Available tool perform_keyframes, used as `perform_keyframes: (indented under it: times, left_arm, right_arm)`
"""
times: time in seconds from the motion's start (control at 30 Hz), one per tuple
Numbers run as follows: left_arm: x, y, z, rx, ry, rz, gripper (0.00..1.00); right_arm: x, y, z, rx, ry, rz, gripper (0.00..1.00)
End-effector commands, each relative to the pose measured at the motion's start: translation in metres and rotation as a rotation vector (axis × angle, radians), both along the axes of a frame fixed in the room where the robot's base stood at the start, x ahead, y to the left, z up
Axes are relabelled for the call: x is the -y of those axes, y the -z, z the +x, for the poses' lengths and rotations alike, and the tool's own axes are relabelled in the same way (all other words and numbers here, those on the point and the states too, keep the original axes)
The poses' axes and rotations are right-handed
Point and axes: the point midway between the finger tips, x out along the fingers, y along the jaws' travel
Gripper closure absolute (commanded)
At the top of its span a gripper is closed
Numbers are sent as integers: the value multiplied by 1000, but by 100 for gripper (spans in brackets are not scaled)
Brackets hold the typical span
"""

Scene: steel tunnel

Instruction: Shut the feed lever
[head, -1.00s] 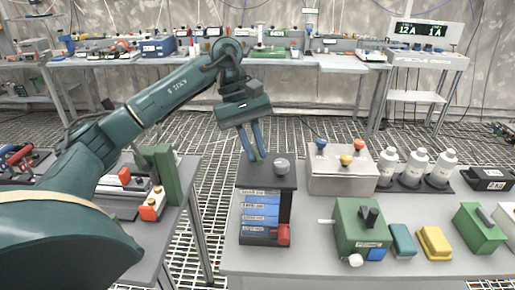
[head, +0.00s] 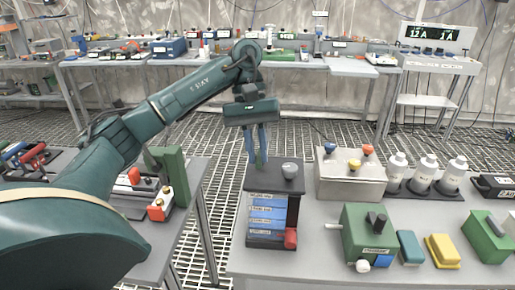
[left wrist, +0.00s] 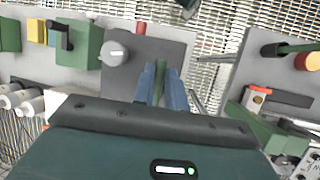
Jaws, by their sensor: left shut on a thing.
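A dark box (head: 250,234) with blue labelled strips on its front stands at the left end of the right-hand bench. A slim green lever (left wrist: 160,75) rises from its top, and only part of it shows between the fingers. My left gripper (head: 258,160) reaches down from above and is shut on this lever. In the left wrist view its blue fingers (left wrist: 161,92) stand on both sides of the green lever. A grey round knob (head: 290,171) sits beside it on the box top, apart from the fingers. My right gripper is not in view.
A red block (head: 290,239) is at the box's lower right corner. A steel box with coloured knobs (head: 345,183), white bottles (head: 425,172) and a green switch box (head: 358,238) stand to the right. A green upright block (head: 168,173) stands on the left bench, across a gap.

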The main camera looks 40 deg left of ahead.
Motion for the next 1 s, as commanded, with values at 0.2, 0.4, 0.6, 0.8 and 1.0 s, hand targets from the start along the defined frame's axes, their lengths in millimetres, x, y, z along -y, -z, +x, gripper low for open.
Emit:
perform_keyframes:
  times: [0.2, 0.4, 0.6, 0.8, 1.0]
  left_arm:
    - [0, -1, 0, 2, 0, 0, 100]
    - [0, -1, 0, 1, -1, 0, 70]
    - [0, 0, 0, 0, -1, 1, 65]
    - [-2, -6, 1, 3, -2, 1, 65]
    - [-12, -35, 8, 5, -5, 1, 65]
  right_arm:
    - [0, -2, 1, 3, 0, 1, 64]
    - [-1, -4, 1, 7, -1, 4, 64]
    - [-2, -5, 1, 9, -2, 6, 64]
    - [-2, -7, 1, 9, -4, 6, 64]
    - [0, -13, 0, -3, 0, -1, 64]
